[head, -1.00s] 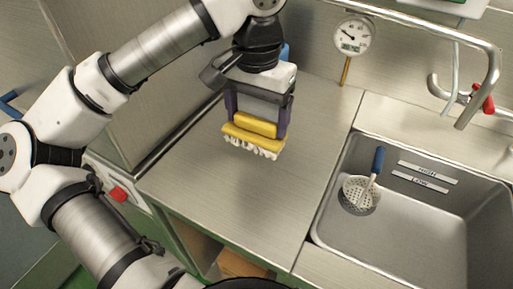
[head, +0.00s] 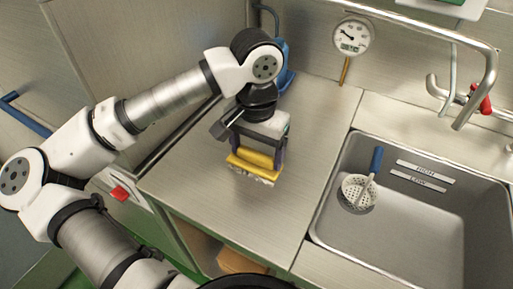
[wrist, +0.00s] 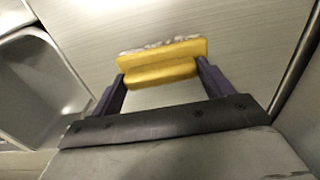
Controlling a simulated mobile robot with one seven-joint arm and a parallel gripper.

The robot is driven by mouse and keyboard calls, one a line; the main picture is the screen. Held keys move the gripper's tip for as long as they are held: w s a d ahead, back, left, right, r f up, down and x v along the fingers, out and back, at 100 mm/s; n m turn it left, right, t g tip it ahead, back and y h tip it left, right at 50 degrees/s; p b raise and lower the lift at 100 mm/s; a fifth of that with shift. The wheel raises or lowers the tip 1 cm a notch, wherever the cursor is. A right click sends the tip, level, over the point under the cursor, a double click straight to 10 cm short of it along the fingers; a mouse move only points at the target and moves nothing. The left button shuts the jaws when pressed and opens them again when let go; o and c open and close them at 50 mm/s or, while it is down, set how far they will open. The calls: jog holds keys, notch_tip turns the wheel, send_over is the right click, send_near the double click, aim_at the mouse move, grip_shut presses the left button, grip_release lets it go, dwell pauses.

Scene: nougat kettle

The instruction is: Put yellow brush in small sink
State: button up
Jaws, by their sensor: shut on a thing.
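The yellow brush (head: 253,160) has white bristles that point down. It is held in my gripper (head: 257,153) over the steel counter left of the sink. In the wrist view the brush (wrist: 160,62) lies between the two dark fingers of my gripper (wrist: 160,75), which are shut on it. I cannot tell whether the bristles touch the counter. The sink (head: 420,245) is a steel basin to the right of the brush, and part of it shows at the left of the wrist view (wrist: 40,85).
A white perforated skimmer (head: 358,190) with a blue handle lies in the sink. A faucet (head: 490,75) with a red handle arches over its back. A dial thermometer (head: 352,36) stands at the back wall. A blue object (head: 284,70) is behind my arm. The counter (head: 285,200) is clear.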

jog(key=o, duration=1)
jog(key=shift+f, duration=0.15)
